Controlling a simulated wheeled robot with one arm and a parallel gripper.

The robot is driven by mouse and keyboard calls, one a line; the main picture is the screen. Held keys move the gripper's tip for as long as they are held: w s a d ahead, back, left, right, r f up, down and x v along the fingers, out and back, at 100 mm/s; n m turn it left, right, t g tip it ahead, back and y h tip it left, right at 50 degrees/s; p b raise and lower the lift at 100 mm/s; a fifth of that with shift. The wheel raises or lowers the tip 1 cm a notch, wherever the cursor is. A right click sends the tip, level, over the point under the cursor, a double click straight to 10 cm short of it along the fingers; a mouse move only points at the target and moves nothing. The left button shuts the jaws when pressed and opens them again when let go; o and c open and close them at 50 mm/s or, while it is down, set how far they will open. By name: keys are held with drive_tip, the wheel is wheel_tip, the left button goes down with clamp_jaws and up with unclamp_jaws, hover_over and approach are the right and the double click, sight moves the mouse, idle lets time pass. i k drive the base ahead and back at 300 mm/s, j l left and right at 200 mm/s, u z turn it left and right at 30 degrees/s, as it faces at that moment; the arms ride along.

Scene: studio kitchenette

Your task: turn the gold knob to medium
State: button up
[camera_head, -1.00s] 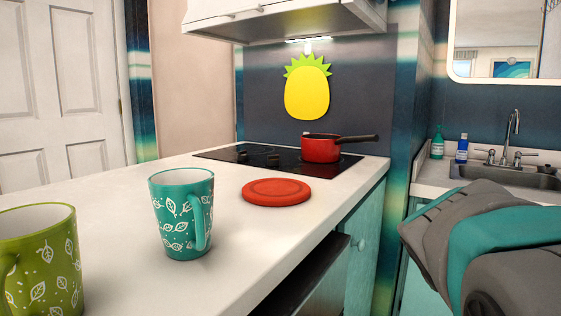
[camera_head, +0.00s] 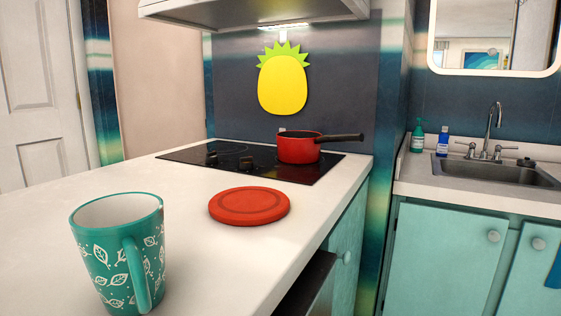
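The black cooktop (camera_head: 190,155) is set into the far end of the white counter. Small dark knobs (camera_head: 212,159) stand on its near left part. They are too small and dim for me to tell which one is gold or how it is turned. A red saucepan (camera_head: 298,150) sits on the right part of the cooktop, its dark handle pointing right. My gripper is not in view.
A red round trivet (camera_head: 249,206) lies on the counter (camera_head: 190,225) before the cooktop. A teal mug (camera_head: 118,255) stands at the near left. A range hood (camera_head: 255,10) overhangs the cooktop. The sink (camera_head: 490,172) and teal cabinets (camera_head: 440,260) are at right.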

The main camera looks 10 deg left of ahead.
sight(247, 162)
drive_tip(key=l+u, duration=0.1)
drive_tip(key=l, duration=0.35)
drive_tip(key=k+l+u, duration=0.15)
drive_tip(key=l, duration=0.3)
drive_tip(key=l+u, duration=0.1)
drive_tip(key=l, duration=0.3)
drive_tip(key=k, duration=0.05)
